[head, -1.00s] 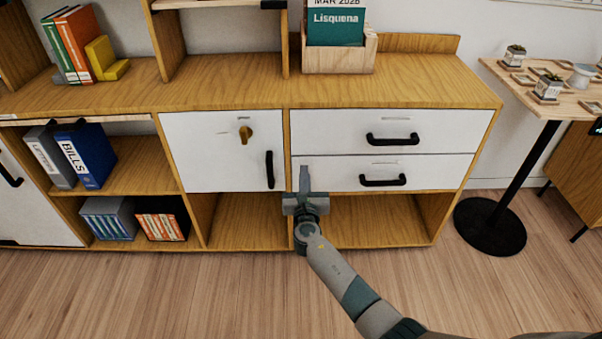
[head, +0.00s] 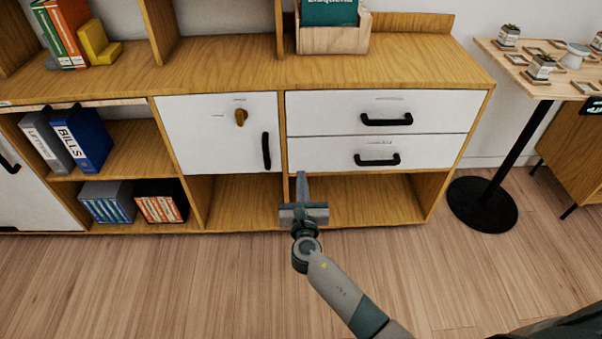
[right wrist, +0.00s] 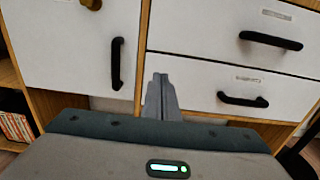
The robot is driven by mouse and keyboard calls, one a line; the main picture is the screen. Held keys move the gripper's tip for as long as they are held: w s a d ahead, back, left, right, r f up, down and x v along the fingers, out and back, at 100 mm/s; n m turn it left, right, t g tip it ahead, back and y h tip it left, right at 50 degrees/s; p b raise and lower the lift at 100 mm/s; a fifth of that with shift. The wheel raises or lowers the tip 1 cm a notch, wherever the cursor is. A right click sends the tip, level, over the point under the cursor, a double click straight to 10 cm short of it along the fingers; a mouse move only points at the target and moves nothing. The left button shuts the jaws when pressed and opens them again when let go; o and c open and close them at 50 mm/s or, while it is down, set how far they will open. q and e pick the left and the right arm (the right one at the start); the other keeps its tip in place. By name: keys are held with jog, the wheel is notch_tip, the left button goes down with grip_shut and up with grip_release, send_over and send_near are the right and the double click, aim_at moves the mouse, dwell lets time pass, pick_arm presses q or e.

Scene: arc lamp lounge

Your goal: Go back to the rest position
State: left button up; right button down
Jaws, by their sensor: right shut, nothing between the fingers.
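My right gripper (head: 301,187) is shut and empty, in front of the sideboard (head: 430,75) near the upright between the door and the drawers. Its closed fingers (right wrist: 162,98) also show in the right wrist view, pointing towards the sideboard. The white door (head: 215,150) with a brass key knob (head: 241,117) looks closed, and so do the two white drawers, the upper drawer (head: 330,112) and the lower drawer (head: 325,152). The left gripper does not show.
Open shelves hold a blue binder (head: 84,140), a grey binder (head: 48,140) and boxes of files (head: 160,202). A high table (head: 520,60) with small potted plants stands at the right on a round black base (head: 483,205). The wooden floor (head: 150,285) in front is clear.

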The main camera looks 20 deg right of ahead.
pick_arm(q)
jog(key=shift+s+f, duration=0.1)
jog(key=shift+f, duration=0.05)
pick_arm(e)
jog(key=shift+s, duration=0.1)
dwell(0.3)
